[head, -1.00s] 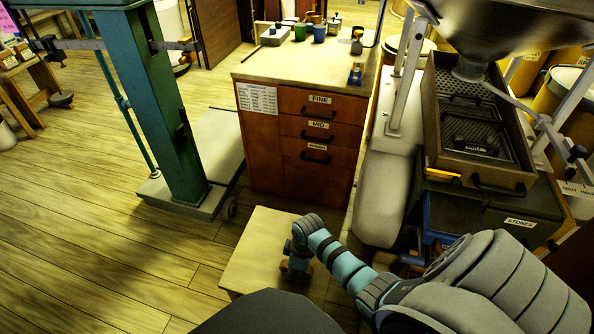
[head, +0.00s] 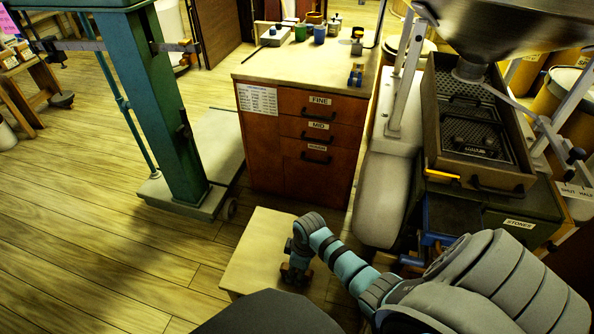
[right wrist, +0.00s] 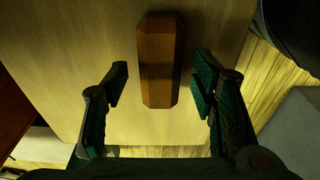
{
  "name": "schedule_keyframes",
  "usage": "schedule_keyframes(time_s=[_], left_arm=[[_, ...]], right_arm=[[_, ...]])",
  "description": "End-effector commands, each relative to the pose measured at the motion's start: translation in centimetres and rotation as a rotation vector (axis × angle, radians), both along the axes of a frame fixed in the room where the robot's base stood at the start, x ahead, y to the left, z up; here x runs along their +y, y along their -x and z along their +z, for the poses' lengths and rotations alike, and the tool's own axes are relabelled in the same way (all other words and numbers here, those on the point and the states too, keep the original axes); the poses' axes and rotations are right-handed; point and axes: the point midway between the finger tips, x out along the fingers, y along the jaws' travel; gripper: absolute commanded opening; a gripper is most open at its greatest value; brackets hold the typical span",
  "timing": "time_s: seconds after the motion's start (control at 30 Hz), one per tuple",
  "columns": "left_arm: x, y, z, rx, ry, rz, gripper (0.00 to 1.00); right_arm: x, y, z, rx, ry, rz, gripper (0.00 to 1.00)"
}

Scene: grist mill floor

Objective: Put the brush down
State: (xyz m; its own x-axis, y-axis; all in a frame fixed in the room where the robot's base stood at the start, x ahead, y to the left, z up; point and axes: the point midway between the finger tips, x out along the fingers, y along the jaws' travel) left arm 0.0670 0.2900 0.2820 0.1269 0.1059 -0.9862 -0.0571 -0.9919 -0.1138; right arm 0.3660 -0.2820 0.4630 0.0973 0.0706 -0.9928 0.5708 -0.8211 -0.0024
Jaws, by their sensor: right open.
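The brush shows in the right wrist view as a long brown wooden block (right wrist: 160,58), lying on a pale wooden top; no bristles can be made out. My right gripper (right wrist: 160,88) is open, with one finger on each side of the block and a visible gap to both. In the head view my right gripper (head: 297,274) points down over a low pale wooden table (head: 252,250), and the arm hides much of the spot. My left gripper is not in view.
Behind the low table stands a wooden drawer cabinet (head: 318,155) with small cups on top. A green scale column (head: 160,115) stands to the left. A machine with a dark tray (head: 477,180) is to the right. The left part of the low table is clear.

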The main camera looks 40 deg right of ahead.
Motion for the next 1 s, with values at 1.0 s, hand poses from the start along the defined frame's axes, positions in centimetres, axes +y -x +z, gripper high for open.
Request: schedule_keyframes(time_s=[1.0], left_arm=[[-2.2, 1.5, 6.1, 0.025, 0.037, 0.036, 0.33]], right_arm=[[-0.7, 1.5, 9.3, 0.007, 0.002, -0.027, 0.52]])
